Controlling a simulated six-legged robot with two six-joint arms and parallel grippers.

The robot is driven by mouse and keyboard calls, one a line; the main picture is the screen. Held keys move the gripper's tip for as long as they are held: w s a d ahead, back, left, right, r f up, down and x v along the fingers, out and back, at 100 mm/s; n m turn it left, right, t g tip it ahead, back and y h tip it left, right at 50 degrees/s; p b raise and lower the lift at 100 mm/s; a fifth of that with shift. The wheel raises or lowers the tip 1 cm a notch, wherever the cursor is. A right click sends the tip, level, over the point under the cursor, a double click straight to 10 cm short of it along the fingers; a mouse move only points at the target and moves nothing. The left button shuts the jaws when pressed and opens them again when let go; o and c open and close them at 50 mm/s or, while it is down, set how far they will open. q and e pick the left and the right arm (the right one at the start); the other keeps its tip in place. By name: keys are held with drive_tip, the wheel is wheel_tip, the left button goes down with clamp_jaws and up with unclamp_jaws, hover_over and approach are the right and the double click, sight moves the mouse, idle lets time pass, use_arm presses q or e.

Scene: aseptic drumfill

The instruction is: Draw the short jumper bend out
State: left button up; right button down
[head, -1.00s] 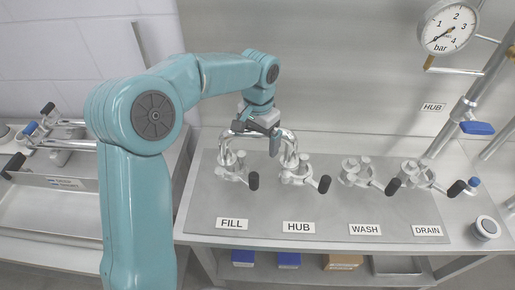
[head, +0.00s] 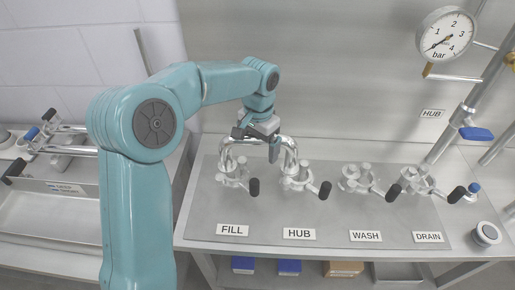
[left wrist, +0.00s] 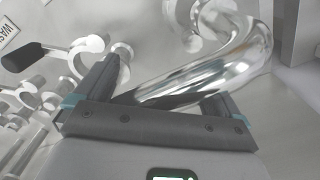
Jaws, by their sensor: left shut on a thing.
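The short jumper bend (head: 289,150) is a shiny steel U-shaped tube. It arches over the FILL port (head: 235,176) and the HUB port (head: 297,176), its two legs pointing down at them. I cannot tell whether its ends are seated or slightly raised. My left gripper (head: 258,136) is over the top of the arch from above, shut on the bend. In the left wrist view the bend (left wrist: 225,68) runs between the two fingers of the gripper (left wrist: 163,82). Part of the arch is hidden behind the fingers. My right gripper is out of view.
WASH (head: 362,178) and DRAIN (head: 420,180) ports with black-handled clamps stand to the right. A pressure gauge (head: 446,34) and pipes are at upper right. A steel tray (head: 45,210) and more bent tubes (head: 62,148) are at left. The plate's front is clear.

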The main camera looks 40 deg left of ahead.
use_arm(q)
drive_tip(key=shift+w+r, duration=0.1)
drive_tip(key=shift+r, duration=0.25)
drive_tip(key=shift+r+p, duration=0.35)
drive_tip(key=shift+p, duration=0.1)
drive_tip(key=shift+w+a+r, duration=0.1)
drive_tip(key=shift+r, duration=0.15)
drive_tip(key=shift+s+r+p, duration=0.2)
drive_tip(key=shift+r+p, duration=0.3)
drive_tip(key=shift+p, duration=0.05)
clamp_jaws()
drive_tip(key=shift+r, duration=0.15)
drive_tip(key=shift+w+r+p, duration=0.1)
drive_tip(key=shift+r+p, duration=0.2)
drive_tip(key=shift+p, duration=0.25)
drive_tip(key=shift+r+p, duration=0.55)
drive_tip(key=shift+r, duration=0.15)
drive_tip(key=shift+r+p, duration=0.45)
